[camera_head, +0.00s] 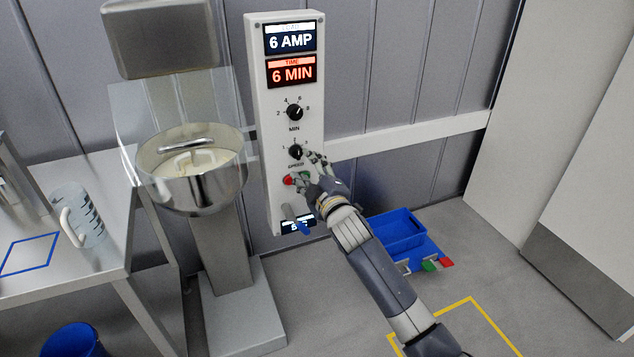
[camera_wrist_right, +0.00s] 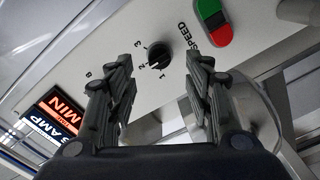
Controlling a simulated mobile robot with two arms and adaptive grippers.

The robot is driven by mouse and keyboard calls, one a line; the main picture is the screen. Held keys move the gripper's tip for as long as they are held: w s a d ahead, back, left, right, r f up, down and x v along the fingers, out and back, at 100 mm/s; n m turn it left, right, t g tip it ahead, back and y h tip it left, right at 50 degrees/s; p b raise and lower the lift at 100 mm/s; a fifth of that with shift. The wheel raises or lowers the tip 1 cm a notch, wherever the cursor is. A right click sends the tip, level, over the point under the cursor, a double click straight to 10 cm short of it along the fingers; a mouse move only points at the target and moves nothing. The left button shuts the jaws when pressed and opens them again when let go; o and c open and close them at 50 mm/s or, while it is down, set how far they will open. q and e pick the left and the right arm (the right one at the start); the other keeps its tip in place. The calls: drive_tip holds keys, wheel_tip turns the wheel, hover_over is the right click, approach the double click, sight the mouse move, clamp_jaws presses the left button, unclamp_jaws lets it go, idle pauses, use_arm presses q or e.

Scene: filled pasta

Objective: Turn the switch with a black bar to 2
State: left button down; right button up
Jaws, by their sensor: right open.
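The control panel (camera_head: 260,130) is a tall white box on the wall, with two black knobs. The lower speed switch (camera_head: 295,152), marked 1, 2 and 3, has a black bar. It also shows in the right wrist view (camera_wrist_right: 158,56); I cannot tell for sure which number its bar points at. My right gripper (camera_head: 307,157) is open, its fingers just beside the speed switch in the head view. In the right wrist view its two fingers (camera_wrist_right: 157,62) frame the switch with space on both sides, without visible contact. My left gripper is out of view.
The upper MIN knob (camera_head: 295,112) sits above, under displays reading 6 AMP (camera_head: 290,39) and 6 MIN (camera_head: 291,72). Red and green buttons (camera_wrist_right: 212,20) lie close to the switch. A mixer bowl (camera_head: 192,180) stands left; a blue crate (camera_head: 398,232) is right.

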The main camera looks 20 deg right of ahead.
drive_tip(key=s, duration=0.6)
idle(0.4)
drive_tip(key=s+d+f+m+g, duration=0.1)
drive_tip(key=s+f+m+g, duration=0.3)
drive_tip(key=f, duration=1.3)
drive_tip(key=s+f+g, duration=0.3)
drive_tip(key=s+f, duration=0.2)
drive_tip(key=f, duration=1.2)
drive_tip(key=s+f+m+g, duration=0.3)
drive_tip(key=s+f+g, duration=0.1)
drive_tip(key=s+f, duration=1.4)
drive_tip(key=s+f+m+g, duration=0.1)
drive_tip(key=s+f, duration=0.3)
drive_tip(key=s, duration=0.6)
drive_tip(key=s+f+m+g, duration=0.1)
drive_tip(key=s+f+g, duration=0.2)
drive_tip(key=s, duration=0.8)
drive_tip(key=s+f+m+g, duration=0.1)
drive_tip(key=s+f, duration=0.4)
drive_tip(key=s, duration=0.5)
drive_tip(key=shift+s+a+g+h, duration=0.15)
drive_tip(key=shift+a+g+h, duration=0.15)
drive_tip(key=shift+g, duration=0.2)
